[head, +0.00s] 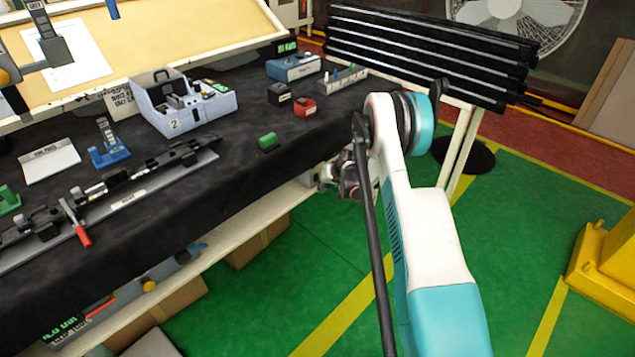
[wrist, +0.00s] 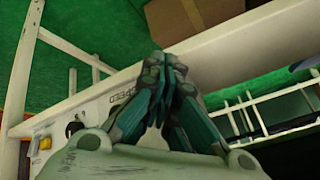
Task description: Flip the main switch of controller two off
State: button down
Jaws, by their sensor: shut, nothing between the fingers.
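Controller two (head: 186,101) is a pale grey-blue box with a "2" label on its front. It stands on the black-covered bench in the head view. A dark lever or handle sticks up at its back, and darker parts and small green marks sit on its top. Which part is the main switch is too small to tell. My gripper (wrist: 172,75) shows in the wrist view with its fingers together and nothing between them. It is low beside the bench's front edge, below and to the right of the controller, and apart from it. In the head view my arm mostly hides it.
A rack of dark bars (head: 430,50) stands behind my arm.

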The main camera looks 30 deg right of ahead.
jog(key=shift+w+a, duration=0.1)
jog(key=shift+w, duration=0.05)
dwell(0.5)
jog(key=shift+s+d+r, duration=0.1)
jog(key=shift+s+d, duration=0.2)
jog(key=shift+s, duration=0.4)
jog(key=shift+s, duration=0.1)
jog(key=s, duration=0.1)
jog(key=s+d, duration=0.1)
jog(key=s, duration=0.2)
jog(key=shift+s+d+r, duration=0.25)
jog(key=shift+d+r, duration=0.1)
